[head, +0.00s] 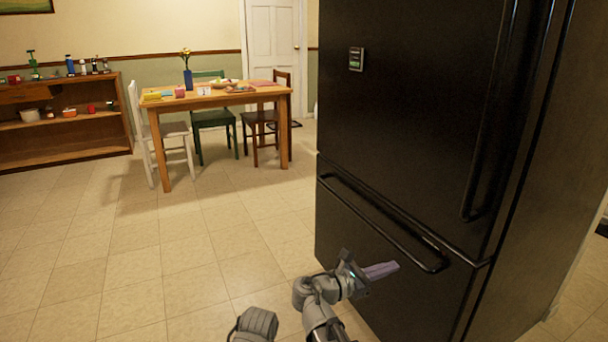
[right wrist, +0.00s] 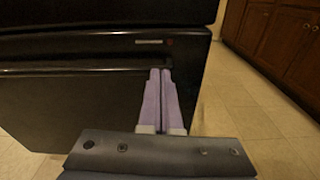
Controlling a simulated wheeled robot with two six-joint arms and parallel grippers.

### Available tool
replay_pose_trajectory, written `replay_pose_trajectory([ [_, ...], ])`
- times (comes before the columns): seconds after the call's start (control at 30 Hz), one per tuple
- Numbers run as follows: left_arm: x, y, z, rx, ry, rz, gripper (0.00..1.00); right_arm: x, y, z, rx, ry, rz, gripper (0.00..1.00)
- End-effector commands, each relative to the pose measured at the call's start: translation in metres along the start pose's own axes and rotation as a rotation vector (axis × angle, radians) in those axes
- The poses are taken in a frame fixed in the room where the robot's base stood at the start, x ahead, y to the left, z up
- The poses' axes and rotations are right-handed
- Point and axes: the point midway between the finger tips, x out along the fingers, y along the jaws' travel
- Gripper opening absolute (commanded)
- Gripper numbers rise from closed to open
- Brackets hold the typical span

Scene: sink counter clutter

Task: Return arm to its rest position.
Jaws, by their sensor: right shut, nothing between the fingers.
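My right arm comes up from the bottom of the head view, in front of the black fridge (head: 400,130). Its gripper (head: 391,267) has pale purple fingers pointing right, in front of the fridge's lower drawer. In the right wrist view the two fingers (right wrist: 161,85) lie side by side, shut, with nothing between them. Beyond them is a black appliance front (right wrist: 70,105) with a handle bar; whether the fingertips touch it I cannot tell. A grey part of my own arm shows at the bottom of the head view. My left gripper is not in view.
The fridge's long drawer handle (head: 385,218) juts out close above my right gripper. Tiled floor (head: 130,260) is clear to the left. A wooden table (head: 215,98) with chairs and a low shelf (head: 65,140) stand farther back. Brown cabinets (right wrist: 280,45) show in the wrist view.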

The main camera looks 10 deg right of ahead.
Motion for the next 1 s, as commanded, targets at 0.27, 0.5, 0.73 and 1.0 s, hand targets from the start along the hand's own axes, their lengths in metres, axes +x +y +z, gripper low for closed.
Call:
replay_pose_trajectory([
  [0.27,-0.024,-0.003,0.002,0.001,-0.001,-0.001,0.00,-0.057,-0.036,-0.091,0.596,0.515,-0.229,0.00],
  [0.5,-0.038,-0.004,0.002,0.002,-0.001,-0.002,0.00,-0.144,-0.062,-0.146,0.978,0.835,-0.651,0.00],
  [0.73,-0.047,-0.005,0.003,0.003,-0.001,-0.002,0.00,-0.216,-0.081,-0.162,1.144,0.960,-1.035,0.00],
  [1.0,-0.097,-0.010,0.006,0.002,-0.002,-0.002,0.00,-0.237,-0.079,-0.116,1.175,0.973,-1.141,0.00],
])
